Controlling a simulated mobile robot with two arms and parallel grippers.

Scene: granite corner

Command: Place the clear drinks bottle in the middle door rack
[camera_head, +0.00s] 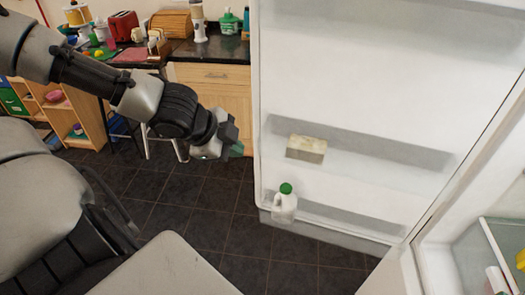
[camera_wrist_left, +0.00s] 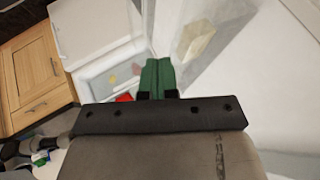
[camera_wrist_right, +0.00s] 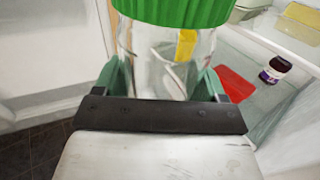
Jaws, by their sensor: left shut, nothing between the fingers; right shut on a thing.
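The clear drinks bottle (camera_wrist_right: 163,72) has a wide green cap (camera_wrist_right: 172,10) and fills the top middle of the right wrist view. My right gripper (camera_wrist_right: 160,82) is shut on it, one green finger on each side. The head view does not show this gripper or bottle. The open fridge door (camera_head: 345,85) has a middle rack (camera_head: 395,152) holding a pale box (camera_head: 306,148). The rest of that rack looks empty. My left gripper (camera_head: 235,148) is shut and empty, left of the door. Its green fingers (camera_wrist_left: 158,76) are together in the left wrist view.
A white jug with a green cap (camera_head: 285,204) stands at the left end of the lower door rack (camera_head: 345,222). The fridge interior (camera_head: 465,255) is at the lower right; a dark-lidded jar (camera_wrist_right: 275,70) shows there. Counter and drawers (camera_head: 212,75) stand behind my left arm.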

